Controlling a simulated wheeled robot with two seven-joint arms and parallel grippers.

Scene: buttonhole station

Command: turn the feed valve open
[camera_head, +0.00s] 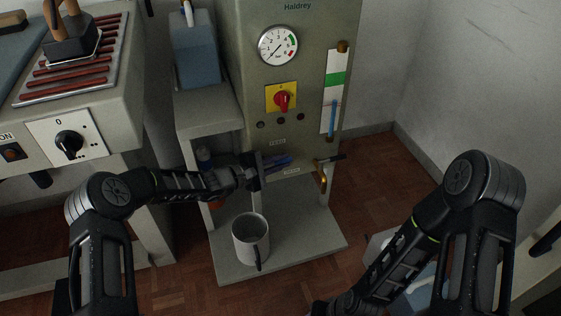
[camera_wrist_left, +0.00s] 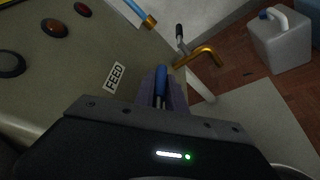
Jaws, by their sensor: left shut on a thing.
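The feed valve has a blue lever handle (camera_head: 284,160) low on the front of the grey-green Haldrey machine, under the FEED label (camera_head: 277,142). My left gripper (camera_head: 268,168) reaches in from the left and is shut on this handle. In the left wrist view the blue handle (camera_wrist_left: 161,80) lies between the fingers (camera_wrist_left: 162,95), beside the FEED label (camera_wrist_left: 115,77). The valve's body is hidden behind the gripper. My right forearm shows in the head view, but its gripper is out of the frame.
A brass spout (camera_head: 322,180) with a dark handle is just right of the valve. Above are a gauge (camera_head: 278,45), a red knob (camera_head: 283,99) and a sight glass (camera_head: 334,92). A grey mug (camera_head: 250,240) stands on the base shelf below.

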